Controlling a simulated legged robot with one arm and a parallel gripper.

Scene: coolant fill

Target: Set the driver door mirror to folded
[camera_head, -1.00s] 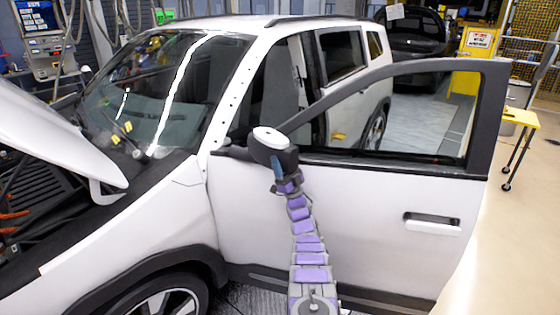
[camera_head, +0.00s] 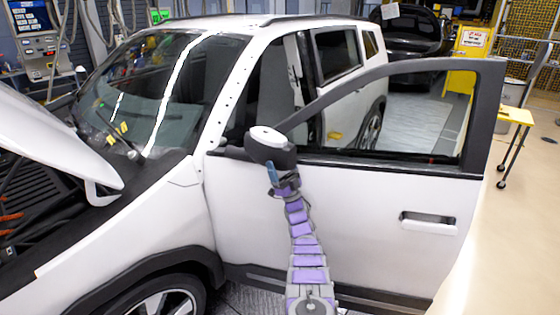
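The driver door mirror (camera_head: 268,143) is a dark housing with a white cap, mounted at the front corner of the open driver door's window. It stands out from the white driver door (camera_head: 360,215). My arm reaches up from the bottom of the picture, and my gripper (camera_head: 278,178) is at the underside of the mirror, touching it or very close. A blue part shows at the gripper's tip against the housing. The fingers are too small and partly hidden to tell whether they are open or shut. The mirror's glass side is not visible.
The raised white hood (camera_head: 45,135) is at the left over the engine bay. The front wheel (camera_head: 165,300) is below the fender. A yellow cart (camera_head: 515,118) stands at the far right. The pale floor right of the door is clear.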

